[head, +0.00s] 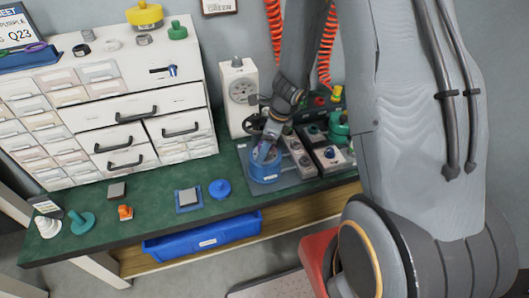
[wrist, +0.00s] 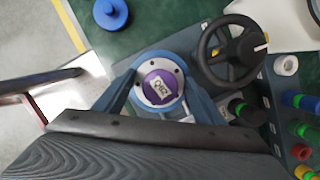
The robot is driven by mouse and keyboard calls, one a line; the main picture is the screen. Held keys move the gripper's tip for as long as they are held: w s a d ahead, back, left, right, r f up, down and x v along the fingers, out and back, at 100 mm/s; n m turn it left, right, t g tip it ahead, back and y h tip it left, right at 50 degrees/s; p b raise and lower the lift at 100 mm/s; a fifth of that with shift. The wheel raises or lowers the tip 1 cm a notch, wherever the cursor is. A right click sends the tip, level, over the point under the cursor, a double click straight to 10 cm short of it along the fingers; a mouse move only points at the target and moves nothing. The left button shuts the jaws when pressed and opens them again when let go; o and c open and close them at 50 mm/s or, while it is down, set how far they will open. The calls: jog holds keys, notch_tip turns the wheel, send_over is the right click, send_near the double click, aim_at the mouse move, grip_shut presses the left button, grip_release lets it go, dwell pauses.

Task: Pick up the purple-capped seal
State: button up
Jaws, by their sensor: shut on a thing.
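The purple-capped seal (wrist: 158,84) shows in the wrist view with a small white label on its cap and a pale bolted ring around it. It sits within the round blue holder (wrist: 151,58). My gripper (wrist: 160,92) has its two fingers on either side of the seal and is shut on it. In the head view my gripper (head: 267,149) points down into the blue holder (head: 264,171) on the grey test plate. The seal is mostly hidden there by the fingers and the holder.
A black handwheel (wrist: 234,53) stands close right of the holder in the wrist view. Colored fittings (wrist: 300,128) line the right edge. In the head view, a blue knobbed cap (head: 219,189) and a pale block on a blue base (head: 188,198) lie on the green bench.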

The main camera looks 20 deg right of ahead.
notch_tip(320, 180, up, 10)
jog(key=shift+p, duration=1.1)
notch_tip(320, 180, up, 5)
jog(key=p, duration=0.5)
jog(key=shift+p, duration=0.3)
jog(key=w+d+f+m+b, duration=0.2)
jog(key=w+d+b, duration=0.15)
jog(key=d, duration=0.55)
jog(key=w+d+f+m+t+h+b, duration=0.1)
jog(key=w+d+f+m+b, duration=0.15)
jog(key=w+d, duration=0.4)
jog(key=w+d+f+m+b, duration=0.2)
jog(key=d+m+b, duration=0.1)
jog(key=d, duration=0.7)
jog(key=s+d+f+m+h+b, duration=0.1)
jog(key=s+d+f+m+b, duration=0.15)
jog(key=d, duration=0.95)
jog(key=s+d+f+m+h+b, duration=0.1)
jog(key=s+d+f+m+b, duration=0.2)
jog(key=d, duration=0.8)
jog(key=s+d+f+m+h+b, duration=0.1)
jog(key=d+m+b, duration=0.3)
jog(key=d, duration=0.8)
jog(key=shift+n, duration=0.7)
notch_tip(320, 180, down, 9)
jog(key=shift+d+r, duration=0.1)
